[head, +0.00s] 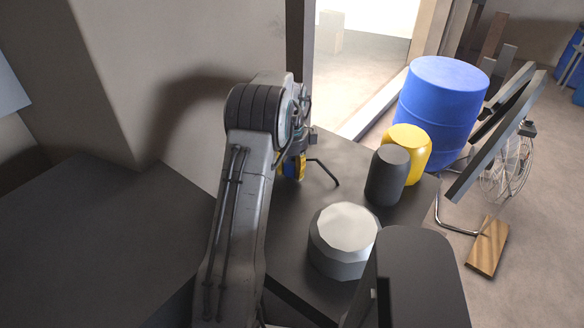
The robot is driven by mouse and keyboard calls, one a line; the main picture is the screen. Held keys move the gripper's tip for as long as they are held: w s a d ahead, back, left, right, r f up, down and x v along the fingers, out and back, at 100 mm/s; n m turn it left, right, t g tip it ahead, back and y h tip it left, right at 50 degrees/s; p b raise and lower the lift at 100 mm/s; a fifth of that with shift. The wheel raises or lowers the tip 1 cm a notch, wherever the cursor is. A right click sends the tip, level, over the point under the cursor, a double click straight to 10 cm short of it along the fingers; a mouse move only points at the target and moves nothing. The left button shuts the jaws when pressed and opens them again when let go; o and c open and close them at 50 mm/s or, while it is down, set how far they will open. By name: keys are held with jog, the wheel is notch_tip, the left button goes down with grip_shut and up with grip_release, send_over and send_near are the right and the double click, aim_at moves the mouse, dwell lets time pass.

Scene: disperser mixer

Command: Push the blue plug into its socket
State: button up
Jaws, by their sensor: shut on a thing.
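My gripper (297,158) is partly in view behind the end of my arm, low over the dark table (292,222). It is shut on a small blue thing with yellow on it, which looks like the blue plug (289,168). A black cable or rod runs from there to the right and bends down toward the table top. My arm hides much of the gripper and the plug. I cannot make out the socket, nor tell whether the plug touches anything.
A white-topped grey drum (344,240), a dark grey cylinder (387,175) and a yellow canister (407,150) stand right of my gripper. A large blue barrel (441,108) is behind them. A wall (190,60) rises close behind my arm. A dark surface (100,240) lies at left.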

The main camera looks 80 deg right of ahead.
aim_at(292, 176)
jog(key=shift+f+b, duration=1.05)
jog(key=shift+f, duration=0.45)
jog(key=o, duration=1.2)
jog(key=shift+a+r, duration=0.15)
jog(key=shift+r, duration=2.9)
jog(key=shift+a+r, duration=0.15)
jog(key=shift+r, duration=2.85)
